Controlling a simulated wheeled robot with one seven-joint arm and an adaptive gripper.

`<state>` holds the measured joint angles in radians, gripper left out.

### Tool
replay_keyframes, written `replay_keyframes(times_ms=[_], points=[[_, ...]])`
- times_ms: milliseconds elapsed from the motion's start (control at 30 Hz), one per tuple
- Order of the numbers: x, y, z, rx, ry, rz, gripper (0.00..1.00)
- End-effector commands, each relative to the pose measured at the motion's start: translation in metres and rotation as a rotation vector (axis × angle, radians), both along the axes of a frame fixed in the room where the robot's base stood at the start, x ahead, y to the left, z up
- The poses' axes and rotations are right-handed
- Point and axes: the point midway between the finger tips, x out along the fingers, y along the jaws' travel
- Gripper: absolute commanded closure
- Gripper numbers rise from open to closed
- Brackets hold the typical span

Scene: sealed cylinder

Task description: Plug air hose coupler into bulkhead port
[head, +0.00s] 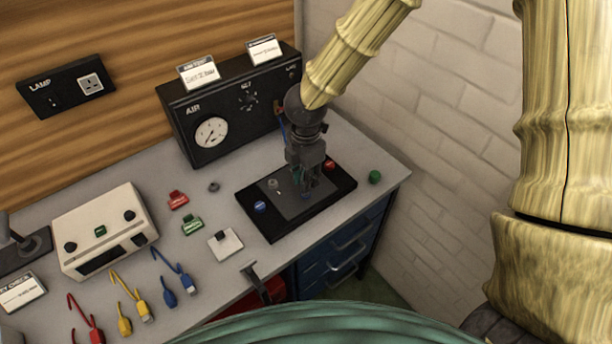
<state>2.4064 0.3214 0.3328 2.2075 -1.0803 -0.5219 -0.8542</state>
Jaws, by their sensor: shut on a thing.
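My gripper (306,188) points down over the black tray (268,232) on the bench. It is shut on a small part that its fingers mostly hide; I cannot tell whether this is the air hose coupler. A bit of teal (296,175) shows beside the fingers. A short length of blue hose (283,130) shows beside the black AIR panel (185,143) and passes out of sight behind my gripper. I cannot make out the bulkhead port clearly.
The tray holds a grey plate, a blue knob (260,207) and a red knob (330,164). A green knob (375,177) stands to its right, near the bench edge. A white instrument box (103,228), clips and coloured leads lie left. A brick wall (440,130) bounds the right.

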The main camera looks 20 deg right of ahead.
Motion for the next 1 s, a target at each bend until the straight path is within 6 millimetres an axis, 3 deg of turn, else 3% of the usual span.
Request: replay_keyframes(times_ms=[233,1000], points=[[0.0001,0.0,-0.0156,0.0,0.0,0.0,1.0],[0.0,-0.0002,-0.0157,-0.001,0.0,0.0,1.0]])
